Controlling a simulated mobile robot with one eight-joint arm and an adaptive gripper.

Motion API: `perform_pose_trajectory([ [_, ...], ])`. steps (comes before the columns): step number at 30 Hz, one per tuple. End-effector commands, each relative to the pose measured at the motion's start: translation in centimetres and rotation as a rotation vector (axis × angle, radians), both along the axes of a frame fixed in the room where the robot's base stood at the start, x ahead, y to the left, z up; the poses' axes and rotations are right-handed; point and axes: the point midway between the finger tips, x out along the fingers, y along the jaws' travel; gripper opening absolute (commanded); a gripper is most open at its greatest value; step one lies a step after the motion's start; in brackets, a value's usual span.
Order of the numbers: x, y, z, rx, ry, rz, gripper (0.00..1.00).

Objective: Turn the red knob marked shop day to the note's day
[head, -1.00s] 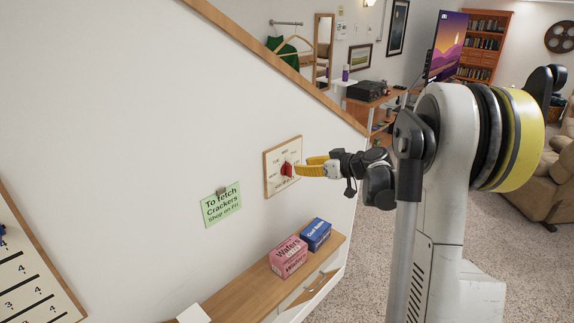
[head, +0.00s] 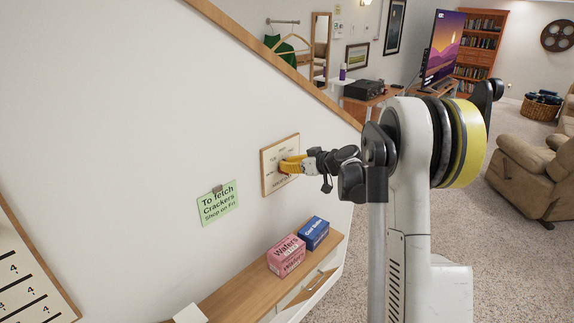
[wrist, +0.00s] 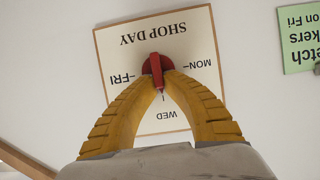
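The red knob (wrist: 156,70) sits on a wooden-edged panel (wrist: 117,47) marked SHOP DAY, on the white wall. The wrist view shows the panel upside down, with FRI at picture left, MON at right and WED at the bottom. Other marks are hidden behind the fingers. The knob's bar stands nearly upright in that view, its lower end towards the WED tick. My gripper (wrist: 158,76) has its yellow fingertips closed against both sides of the bar. In the head view my gripper (head: 285,164) covers the knob. A green note (head: 219,203) reads "To fetch Crackers Shop on Fri".
Below the panel is a wooden shelf (head: 238,292) with a pink Wafers box (head: 286,256) and a blue box (head: 314,233). A board with numbers (head: 25,275) hangs at lower left. A sloping wood trim (head: 272,61) tops the wall.

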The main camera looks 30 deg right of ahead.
Motion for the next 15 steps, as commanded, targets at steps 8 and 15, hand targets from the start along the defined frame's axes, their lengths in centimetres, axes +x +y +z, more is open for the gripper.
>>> perform_pose_trajectory([
  [8, 0.02, -0.08, -0.03, 0.024, 0.009, 0.000, 0.00],
  [15, 0.11, -0.40, -0.13, 0.137, 0.050, -0.001, 0.00],
])
